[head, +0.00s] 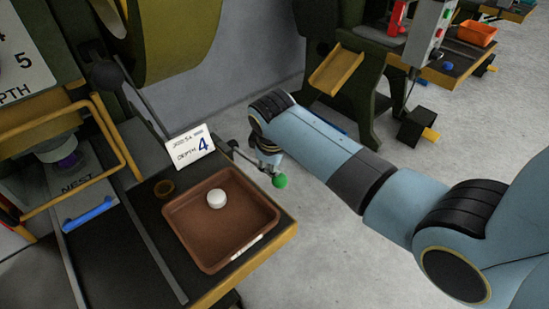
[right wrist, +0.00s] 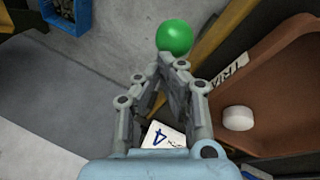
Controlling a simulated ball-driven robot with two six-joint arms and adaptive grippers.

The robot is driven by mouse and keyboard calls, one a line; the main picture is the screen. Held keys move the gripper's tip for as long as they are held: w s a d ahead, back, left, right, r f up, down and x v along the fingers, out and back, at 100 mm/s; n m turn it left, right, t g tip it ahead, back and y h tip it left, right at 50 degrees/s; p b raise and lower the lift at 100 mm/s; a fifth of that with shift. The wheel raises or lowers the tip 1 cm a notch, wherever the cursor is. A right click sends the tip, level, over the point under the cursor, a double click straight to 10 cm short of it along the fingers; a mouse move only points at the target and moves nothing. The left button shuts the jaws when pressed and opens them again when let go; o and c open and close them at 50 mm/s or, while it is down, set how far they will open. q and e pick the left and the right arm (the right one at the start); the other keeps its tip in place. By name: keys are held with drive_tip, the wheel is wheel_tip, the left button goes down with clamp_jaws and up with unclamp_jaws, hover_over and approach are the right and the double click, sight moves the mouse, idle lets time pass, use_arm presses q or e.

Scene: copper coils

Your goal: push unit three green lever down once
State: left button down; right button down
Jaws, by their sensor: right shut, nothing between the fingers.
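My right gripper (head: 268,158) is shut and empty, pointing down beside the rod and slightly behind the knob in the head view. In the right wrist view its fingers (right wrist: 168,72) are together, close below the knob; I cannot tell whether they touch it. No unit number three is readable. My left gripper is out of view.
A brown tray (head: 175,222) with a white puck (head: 216,198) lies on the bench left of the lever. Bare floor (head: 330,245) lies right of the bench. Another green machine (head: 345,75) stands further back.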

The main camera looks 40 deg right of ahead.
drive_tip(key=shift+w+r+p, duration=0.35)
drive_tip(key=shift+r+p, duration=0.45)
drive_tip(key=shift+r, duration=0.1)
drive_tip(key=shift+w+r+p, duration=0.3)
drive_tip(key=shift+r+p, duration=0.5)
drive_tip(key=shift+r, duration=0.1)
drive_tip(key=shift+w+r+p, duration=0.35)
drive_tip(key=shift+r+p, duration=0.45)
drive_tip(key=shift+r, duration=0.1)
drive_tip(key=r+p, duration=0.1)
drive_tip(key=w+r+p, duration=0.1)
drive_tip(key=r+p, duration=0.2)
drive_tip(key=shift+w+a+r, duration=0.15)
drive_tip(key=shift+w+r, duration=0.25)
